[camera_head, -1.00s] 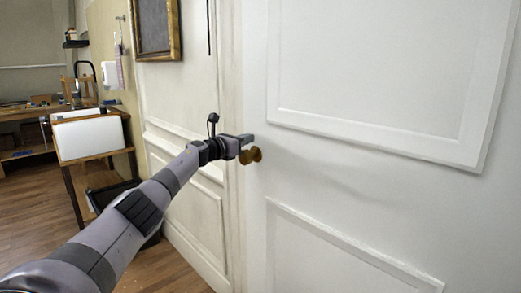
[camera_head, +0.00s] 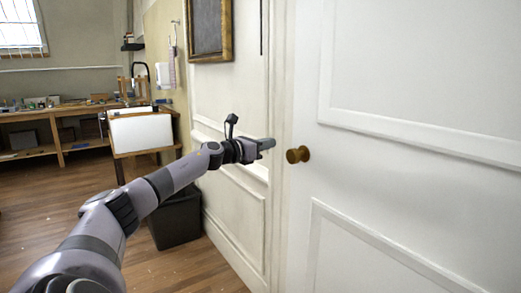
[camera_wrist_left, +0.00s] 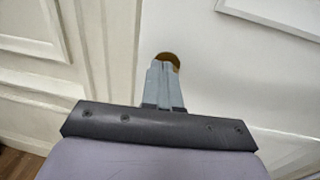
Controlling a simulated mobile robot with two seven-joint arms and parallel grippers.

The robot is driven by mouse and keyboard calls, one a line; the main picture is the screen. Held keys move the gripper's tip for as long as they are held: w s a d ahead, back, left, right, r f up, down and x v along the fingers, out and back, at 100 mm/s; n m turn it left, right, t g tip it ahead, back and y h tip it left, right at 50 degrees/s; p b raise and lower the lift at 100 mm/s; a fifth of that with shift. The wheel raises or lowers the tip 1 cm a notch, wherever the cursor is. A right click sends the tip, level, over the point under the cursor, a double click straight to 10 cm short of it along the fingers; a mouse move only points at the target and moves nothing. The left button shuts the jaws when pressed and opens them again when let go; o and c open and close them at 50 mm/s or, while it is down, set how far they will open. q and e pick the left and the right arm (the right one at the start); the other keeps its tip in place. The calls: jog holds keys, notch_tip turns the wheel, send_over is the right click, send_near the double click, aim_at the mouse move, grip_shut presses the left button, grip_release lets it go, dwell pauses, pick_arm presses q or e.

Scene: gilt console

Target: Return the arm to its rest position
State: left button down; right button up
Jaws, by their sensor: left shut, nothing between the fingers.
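My left arm reaches in from the lower left of the head view. Its gripper (camera_head: 268,144) is shut and empty, a little left of the round brass-brown door knob (camera_head: 298,155) and apart from it. The knob sits on the white panelled door (camera_head: 400,170), near the door's left edge. In the left wrist view my shut fingers (camera_wrist_left: 164,72) point at the door and partly cover the knob (camera_wrist_left: 167,57). My right gripper is in neither view.
A dark bin (camera_head: 178,218) stands on the wooden floor below my left arm. A small table with a white box (camera_head: 142,131) and a long workbench (camera_head: 60,112) stand farther back. A framed picture (camera_head: 210,30) hangs on the wall. Open floor (camera_head: 50,205) lies at the left.

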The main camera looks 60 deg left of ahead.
pick_arm(q)
jog(key=shift+s+b, duration=0.95)
jog(key=shift+s, duration=0.15)
